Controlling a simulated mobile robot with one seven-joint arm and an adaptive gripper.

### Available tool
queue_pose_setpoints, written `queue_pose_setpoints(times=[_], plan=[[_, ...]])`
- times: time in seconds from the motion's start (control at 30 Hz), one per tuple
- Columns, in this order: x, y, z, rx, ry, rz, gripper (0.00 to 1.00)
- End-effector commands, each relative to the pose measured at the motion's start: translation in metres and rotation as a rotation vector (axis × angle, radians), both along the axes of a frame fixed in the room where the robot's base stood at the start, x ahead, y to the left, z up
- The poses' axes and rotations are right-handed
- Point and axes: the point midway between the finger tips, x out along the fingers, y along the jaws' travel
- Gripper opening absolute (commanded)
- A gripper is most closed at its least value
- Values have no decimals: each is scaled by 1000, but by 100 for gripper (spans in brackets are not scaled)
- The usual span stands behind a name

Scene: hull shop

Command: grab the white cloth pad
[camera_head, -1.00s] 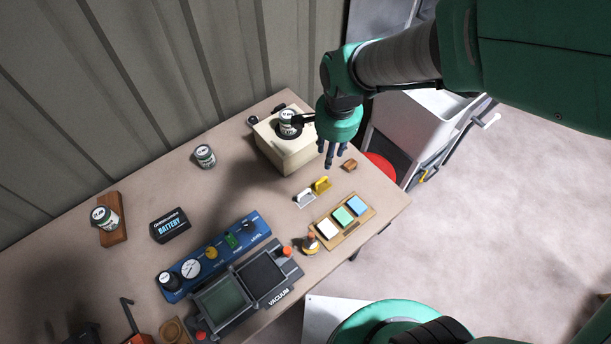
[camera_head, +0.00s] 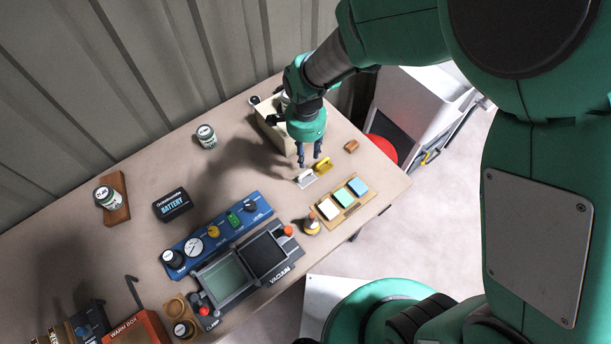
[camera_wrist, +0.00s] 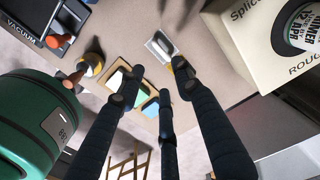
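The white cloth pad (camera_head: 327,209) lies at the left end of a wooden tray (camera_head: 348,213), beside a green pad (camera_head: 343,197) and a blue pad (camera_head: 358,187). In the wrist view the white pad (camera_wrist: 115,79) shows left of my fingers, and a finger partly covers the tray's pads. My gripper (camera_head: 309,158) hangs above the table, up and left of the tray in the head view. Its fingers are spread apart with nothing between them; they also show in the wrist view (camera_wrist: 157,95).
A white-handled tool (camera_head: 306,179) and a yellow-handled tool (camera_head: 322,166) lie between my gripper and the tray. A cream box (camera_head: 270,125) stands behind my gripper. A small brass pot (camera_head: 311,224) stands left of the tray, near the vacuum clamp unit (camera_head: 247,268).

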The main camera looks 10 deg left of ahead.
Motion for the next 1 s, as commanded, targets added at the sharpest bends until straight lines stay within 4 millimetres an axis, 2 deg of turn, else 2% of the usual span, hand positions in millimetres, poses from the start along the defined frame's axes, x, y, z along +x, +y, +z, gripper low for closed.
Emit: queue_pose_setpoints(times=[0.5, 0.7, 1.0], plan=[[0, 0, -70, -1, 2, 0, 34], [0, 0, -81, 0, 0, 0, 34], [0, 0, -81, 0, 0, 1, 34]])
